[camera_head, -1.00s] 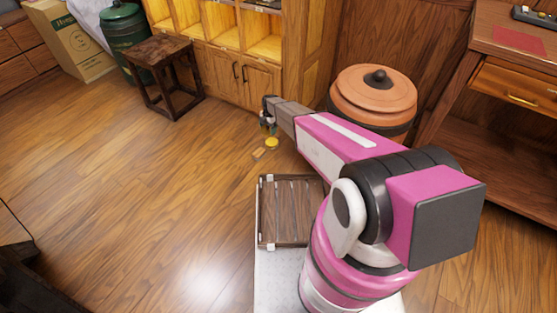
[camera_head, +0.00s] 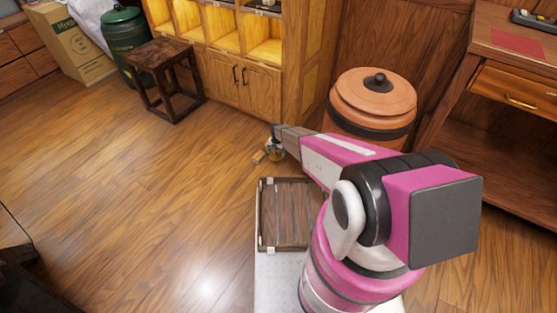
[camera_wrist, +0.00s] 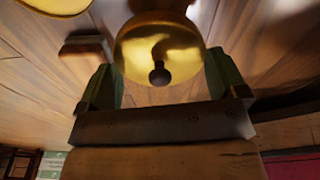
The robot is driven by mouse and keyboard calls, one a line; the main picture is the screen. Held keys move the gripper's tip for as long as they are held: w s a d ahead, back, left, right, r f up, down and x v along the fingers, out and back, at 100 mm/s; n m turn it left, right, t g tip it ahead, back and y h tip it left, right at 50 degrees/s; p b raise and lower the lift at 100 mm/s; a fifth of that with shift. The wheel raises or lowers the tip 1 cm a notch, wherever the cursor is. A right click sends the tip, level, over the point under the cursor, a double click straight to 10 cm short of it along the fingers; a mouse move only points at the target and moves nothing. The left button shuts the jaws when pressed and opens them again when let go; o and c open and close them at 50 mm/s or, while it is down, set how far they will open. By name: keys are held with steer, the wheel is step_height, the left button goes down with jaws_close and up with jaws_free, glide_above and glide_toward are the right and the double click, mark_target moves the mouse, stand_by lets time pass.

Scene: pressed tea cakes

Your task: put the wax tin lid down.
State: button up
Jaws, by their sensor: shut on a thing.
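The wax tin lid (camera_wrist: 158,48), a round golden disc with a dark knob, sits between the green fingers of my gripper (camera_wrist: 163,80) in the wrist view. My gripper is shut on it, knob side toward the wrist camera. In the head view my gripper (camera_head: 273,153) is low, close above the wooden floor, and mostly hides the lid. Whether the lid touches the floor cannot be told. Another golden rounded thing (camera_wrist: 55,4) is cut off at the top left of the wrist view; it may be the tin.
A small brown block (camera_head: 258,157) lies on the floor beside my gripper; it also shows in the wrist view (camera_wrist: 86,47). A wooden cabinet (camera_head: 240,80) and a lidded clay jar (camera_head: 372,100) stand behind. The floor to the left is clear.

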mark_target(279, 155)
steer(key=shift+s+d+f, duration=0.45)
steer(key=shift+d+f, duration=0.1)
steer(key=shift+d, duration=0.2)
steer(key=shift+f, duration=1.95)
steer(key=shift+f, duration=0.2)
steer(key=o, duration=0.6)
steer(key=shift+r, duration=0.15)
